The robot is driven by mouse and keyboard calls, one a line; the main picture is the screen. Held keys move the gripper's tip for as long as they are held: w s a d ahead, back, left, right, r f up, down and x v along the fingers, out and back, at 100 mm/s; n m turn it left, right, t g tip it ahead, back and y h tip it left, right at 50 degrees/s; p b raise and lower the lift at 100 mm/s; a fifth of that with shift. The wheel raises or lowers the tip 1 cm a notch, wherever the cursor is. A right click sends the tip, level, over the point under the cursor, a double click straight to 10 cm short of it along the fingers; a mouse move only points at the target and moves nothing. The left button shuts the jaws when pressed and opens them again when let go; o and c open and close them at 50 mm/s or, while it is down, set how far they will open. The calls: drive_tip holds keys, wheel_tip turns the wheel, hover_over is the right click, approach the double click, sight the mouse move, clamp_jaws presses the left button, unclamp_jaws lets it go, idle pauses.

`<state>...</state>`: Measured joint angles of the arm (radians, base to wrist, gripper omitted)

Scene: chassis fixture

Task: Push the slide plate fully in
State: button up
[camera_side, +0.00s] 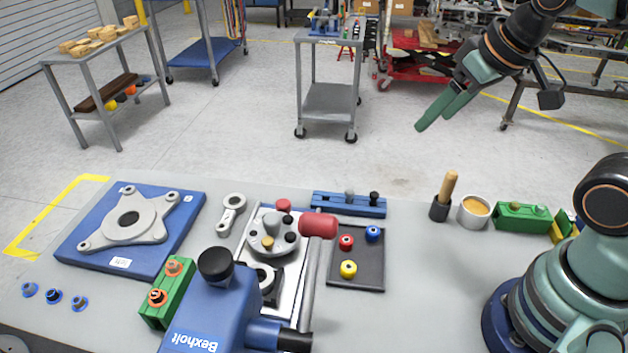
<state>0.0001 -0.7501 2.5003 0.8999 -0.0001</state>
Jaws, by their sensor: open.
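My gripper (432,120) is raised in the air at the upper right, its green fingers pointing down and left. It is open and empty, well apart from everything on the bench. A silver plate (288,308) lies at the centre of the bench with a round grey turret (272,233) on it. It may be the slide plate, but I cannot tell for sure. A blue press-like body (222,310) marked Bexholt hides part of it at the front. How far the plate is in cannot be seen.
A red-headed mallet (318,226) leans over the plate's right side. Beside it are a dark tray (372,278) with coloured knobs and a blue rail block (330,207). Cups and a green block (520,217) stand at right. A blue fixture (85,248) lies left. Bench right of the tray is clear.

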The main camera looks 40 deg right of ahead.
drive_tip(key=shift+c, duration=0.3)
drive_tip(key=m+g, duration=0.5)
drive_tip(key=m, duration=0.2)
hover_over(284, 202)
wheel_tip(284, 202, down, 9)
wheel_tip(284, 202, down, 12)
drive_tip(key=shift+a+r, duration=0.1)
clamp_jaws()
idle(0.8)
